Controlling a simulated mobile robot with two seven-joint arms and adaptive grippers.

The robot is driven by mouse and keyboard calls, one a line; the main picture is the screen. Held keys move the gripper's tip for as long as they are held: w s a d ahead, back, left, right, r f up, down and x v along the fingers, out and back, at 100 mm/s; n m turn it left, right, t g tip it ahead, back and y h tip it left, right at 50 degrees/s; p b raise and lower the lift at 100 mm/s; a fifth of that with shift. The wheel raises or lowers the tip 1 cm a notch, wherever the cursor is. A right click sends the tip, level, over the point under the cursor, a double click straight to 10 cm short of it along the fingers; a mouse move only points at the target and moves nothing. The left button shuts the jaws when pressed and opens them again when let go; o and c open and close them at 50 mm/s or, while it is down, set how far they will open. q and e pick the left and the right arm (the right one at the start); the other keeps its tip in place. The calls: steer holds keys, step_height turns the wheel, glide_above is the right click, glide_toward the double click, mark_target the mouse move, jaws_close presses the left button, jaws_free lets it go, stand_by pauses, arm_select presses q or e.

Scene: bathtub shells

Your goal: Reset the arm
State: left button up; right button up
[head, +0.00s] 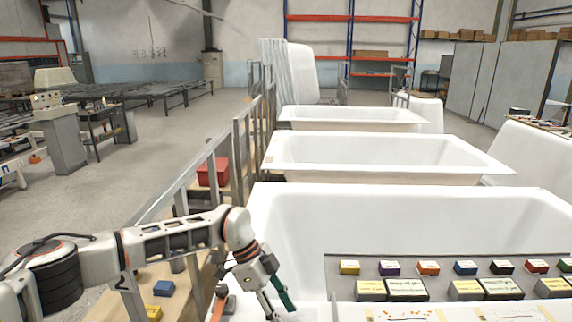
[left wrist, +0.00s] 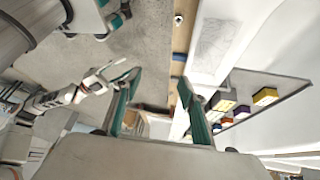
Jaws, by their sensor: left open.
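My left arm comes in from the left in the head view. My left gripper (head: 277,298) points down beside the left end of the nearest white bathtub shell (head: 400,215). Its teal fingers are partly cut off by the lower edge. In the left wrist view the left gripper (left wrist: 160,85) shows its two teal fingers spread apart, with nothing between them.
A dark panel with several coloured blocks (head: 428,268) lies across the nearest tub at lower right. More tub shells (head: 385,152) stand behind it. A metal railing (head: 190,180) runs along their left side. Open floor (head: 120,185) lies further left.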

arm_select(q)
steer(key=s+d+m+g+h, duration=0.2)
steer(key=s+d+h, duration=0.4)
steer(key=s+d, duration=0.55)
steer(key=d+r+n+t+h, duration=0.2)
steer(key=d+r+t+h, duration=0.2)
steer(key=d+r+h, duration=0.25)
steer(key=w+a+f+n+t+y, duration=0.2)
steer(key=a+f+n+t+y, duration=0.2)
steer(key=a+f+n+t, duration=0.35)
steer(key=w+a+f+n+t+y, duration=0.2)
steer(key=a+f+n+t+y, duration=0.2)
steer(key=a+n+t, duration=0.55)
steer(key=s+a+f+g+y, duration=0.2)
steer(key=s+a+f+y, duration=0.2)
steer(key=s+a+f, duration=0.3)
steer(key=s+a+f+g+y, duration=0.3)
steer(key=s+a+f, duration=0.4)
steer(key=a, duration=0.6)
step_height(320, 180, down, 2)
steer(key=shift+s+f+m+g+y, duration=0.25)
steer(key=shift+s+m+g+y, duration=0.05)
steer(key=shift+s+y, duration=0.05)
